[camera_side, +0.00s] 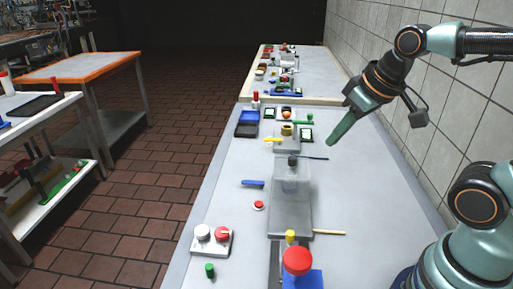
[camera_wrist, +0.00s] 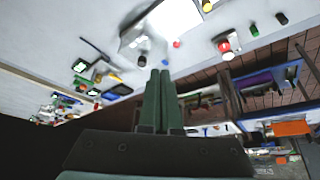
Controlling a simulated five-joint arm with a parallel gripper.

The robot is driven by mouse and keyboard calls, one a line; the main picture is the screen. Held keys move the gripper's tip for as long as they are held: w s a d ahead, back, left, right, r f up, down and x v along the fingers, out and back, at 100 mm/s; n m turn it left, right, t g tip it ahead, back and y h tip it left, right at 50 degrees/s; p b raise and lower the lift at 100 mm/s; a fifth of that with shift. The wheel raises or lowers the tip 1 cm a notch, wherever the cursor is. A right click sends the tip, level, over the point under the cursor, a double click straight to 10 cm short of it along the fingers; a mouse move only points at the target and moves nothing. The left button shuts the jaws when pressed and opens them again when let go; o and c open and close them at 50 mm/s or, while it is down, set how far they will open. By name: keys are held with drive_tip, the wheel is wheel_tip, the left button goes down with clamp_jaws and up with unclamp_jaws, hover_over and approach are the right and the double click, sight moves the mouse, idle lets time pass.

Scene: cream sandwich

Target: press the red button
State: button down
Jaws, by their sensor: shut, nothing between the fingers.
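A white box (camera_side: 200,250) near the table's front left carries a white round button (camera_side: 202,232) and a red round button (camera_side: 222,234). In the wrist view, a red button (camera_wrist: 224,46) shows at upper right. A small red button on a white disc (camera_side: 259,205) lies farther back, left of the clear plate. A large red dome (camera_side: 297,261) stands by a blue block at the front; which red one the task means is not certain. My gripper (camera_side: 331,142) is shut and empty, raised over the table's right side, well away from all of them. Its green fingers (camera_wrist: 160,72) are together in the wrist view.
A translucent grey plate (camera_side: 291,222) with a bottle-like piece (camera_side: 292,165) occupies the table's middle. A blue piece (camera_side: 253,184), a green cylinder (camera_side: 210,270) and a wooden stick (camera_side: 329,232) lie around it. A tiled wall (camera_side: 440,125) borders the right. The right tabletop is mostly clear.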

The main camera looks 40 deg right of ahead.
drive_tip(key=n+g, duration=0.5)
drive_tip(key=n, duration=0.4)
hover_over(260, 203)
wheel_tip(260, 203, down, 10)
drive_tip(key=shift+d, duration=0.2)
drive_tip(key=shift+s, duration=0.1)
drive_tip(key=f, duration=1.3)
drive_tip(key=shift+a+f, duration=0.2)
drive_tip(key=shift+f, duration=0.2)
